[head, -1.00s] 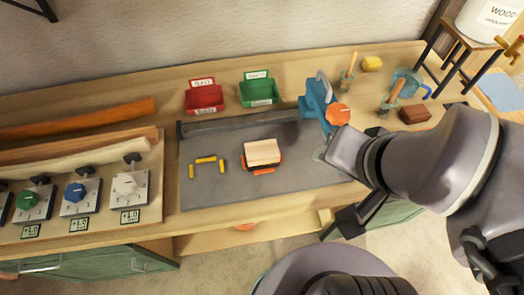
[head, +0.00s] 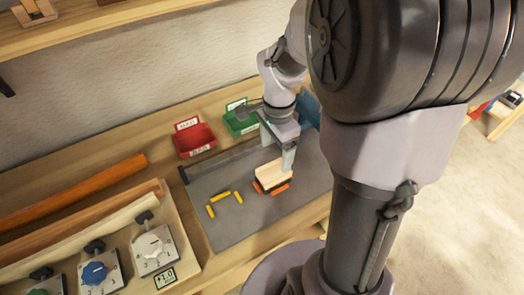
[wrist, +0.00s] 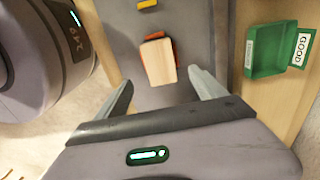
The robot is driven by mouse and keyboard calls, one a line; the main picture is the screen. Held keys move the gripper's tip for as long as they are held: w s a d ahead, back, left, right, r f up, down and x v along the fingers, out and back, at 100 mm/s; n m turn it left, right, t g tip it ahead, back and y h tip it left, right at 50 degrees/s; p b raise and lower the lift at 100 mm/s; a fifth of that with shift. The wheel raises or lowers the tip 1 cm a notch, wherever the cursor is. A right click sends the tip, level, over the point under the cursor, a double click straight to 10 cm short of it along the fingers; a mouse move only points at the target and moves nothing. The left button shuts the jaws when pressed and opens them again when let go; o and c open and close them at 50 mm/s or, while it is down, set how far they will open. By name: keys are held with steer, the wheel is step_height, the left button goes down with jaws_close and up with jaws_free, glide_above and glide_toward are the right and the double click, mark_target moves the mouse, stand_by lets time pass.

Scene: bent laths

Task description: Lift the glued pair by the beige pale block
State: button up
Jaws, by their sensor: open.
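The beige pale block (head: 272,174) lies on the grey mat (head: 225,229), and orange pieces (head: 281,188) show along its lower edges. In the wrist view the pale block (wrist: 159,63) appears ahead of and between my two fingers, with an orange edge (wrist: 154,36) at its far end. My gripper (head: 278,150) is open and empty, above and near the pale block in the head view. In the wrist view my gripper (wrist: 163,88) has its fingers spread wider than the block. What lies under the pale block is mostly hidden.
Several yellow strips (head: 220,195) lie on the mat left of the block. A red bin (head: 195,140) and a green bin (head: 240,121) marked GOOD in the wrist view stand behind the mat. Dial boxes (head: 152,248) stand at the left. My arm hides the bench's right side.

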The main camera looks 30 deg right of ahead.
mark_target(274, 170)
step_height(274, 170, down, 8)
steer(key=b, duration=0.2)
steer(key=shift+f+b, duration=0.2)
steer(key=shift+b, duration=0.2)
steer(key=c, duration=1.3)
step_height(274, 170, up, 8)
steer(key=p, duration=0.6)
steer(key=shift+r+p, duration=0.15)
steer(key=shift+p, duration=0.15)
steer(key=shift+c, duration=0.3)
